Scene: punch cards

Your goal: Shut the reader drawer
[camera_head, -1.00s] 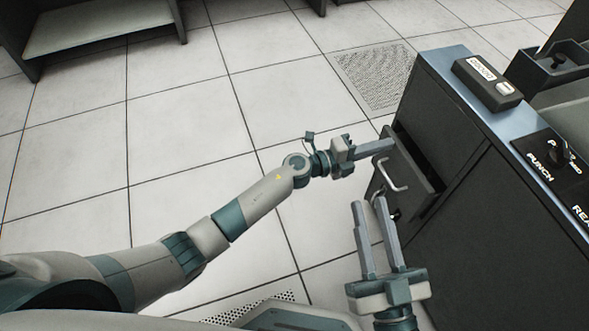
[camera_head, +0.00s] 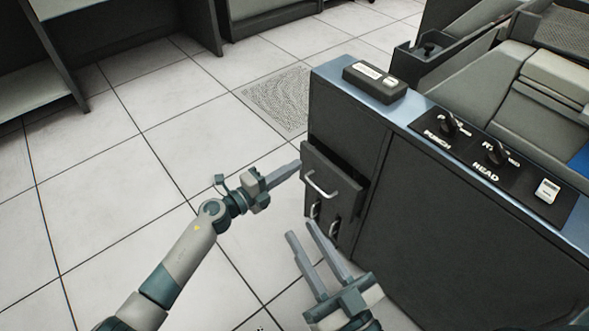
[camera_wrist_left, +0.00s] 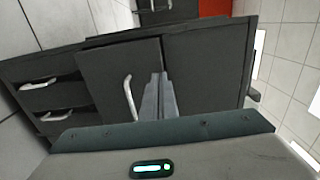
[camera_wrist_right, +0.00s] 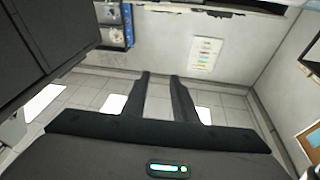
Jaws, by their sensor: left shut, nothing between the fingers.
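The reader drawer (camera_head: 342,194) is a dark front with a pale bar handle (camera_head: 321,186) on the end of the dark cabinet. It stands partly out from the cabinet. In the left wrist view the drawer front (camera_wrist_left: 100,72) fills the middle, with its handle (camera_wrist_left: 129,98) beside my fingers. My left gripper (camera_head: 298,164) is shut and empty, its tips at the upper left edge of the front; I cannot tell whether they touch. My right gripper (camera_head: 298,228) is open and empty, below and in front of the drawer. It also shows open in the right wrist view (camera_wrist_right: 160,76).
The cabinet's blue-grey top (camera_head: 400,110) carries a small dark box (camera_head: 374,80) and a switch panel (camera_head: 480,155). Other drawer handles (camera_wrist_left: 40,116) sit beside the reader drawer. The tiled floor (camera_head: 120,190) to the left is clear. Dark furniture (camera_head: 120,40) stands behind.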

